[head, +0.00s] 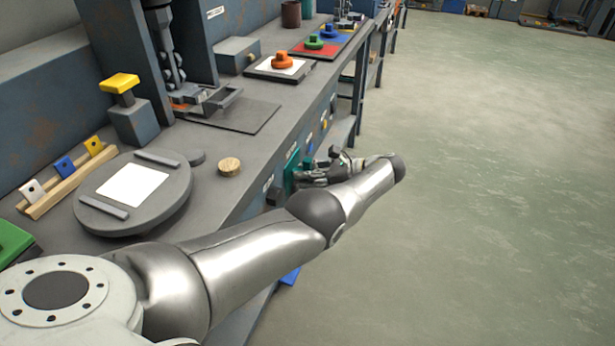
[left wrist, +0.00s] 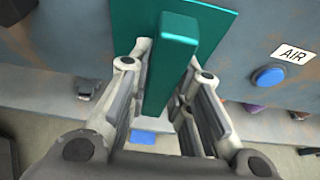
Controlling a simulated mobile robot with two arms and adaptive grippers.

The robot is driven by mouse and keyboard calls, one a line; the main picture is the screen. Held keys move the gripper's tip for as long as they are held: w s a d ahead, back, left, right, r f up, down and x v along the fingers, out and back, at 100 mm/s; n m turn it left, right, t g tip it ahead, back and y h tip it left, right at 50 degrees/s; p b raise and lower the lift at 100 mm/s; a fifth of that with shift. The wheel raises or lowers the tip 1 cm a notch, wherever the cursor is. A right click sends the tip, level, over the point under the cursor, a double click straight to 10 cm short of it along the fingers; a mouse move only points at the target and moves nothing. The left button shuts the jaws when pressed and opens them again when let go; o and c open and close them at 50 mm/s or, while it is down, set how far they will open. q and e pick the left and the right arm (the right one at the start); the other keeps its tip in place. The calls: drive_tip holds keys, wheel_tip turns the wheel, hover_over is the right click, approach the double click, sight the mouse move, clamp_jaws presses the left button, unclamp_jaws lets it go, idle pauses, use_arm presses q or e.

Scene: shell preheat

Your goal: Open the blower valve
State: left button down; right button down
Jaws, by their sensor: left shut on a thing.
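In the left wrist view a teal lever handle (left wrist: 172,65) stands out from a teal plate (left wrist: 215,25) on the bench's front panel. My left gripper (left wrist: 168,105) is shut on this handle, with one finger on each side of it. In the head view my left gripper (head: 310,178) is at the bench front, by the teal plate (head: 291,170). The handle is mostly hidden there by the gripper. No label naming the blower valve can be read. My right gripper is not in view.
A blue button (left wrist: 269,77) sits under an AIR label (left wrist: 293,54) beside the teal plate. On the bench are a round grey turntable (head: 170,205), a wooden disc (head: 230,167) and a yellow-topped block (head: 120,83). The floor (head: 480,180) to the right is clear.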

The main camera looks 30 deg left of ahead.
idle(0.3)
use_arm(q)
drive_tip(key=c, duration=1.3)
unclamp_jaws()
drive_tip(key=shift+r, duration=5)
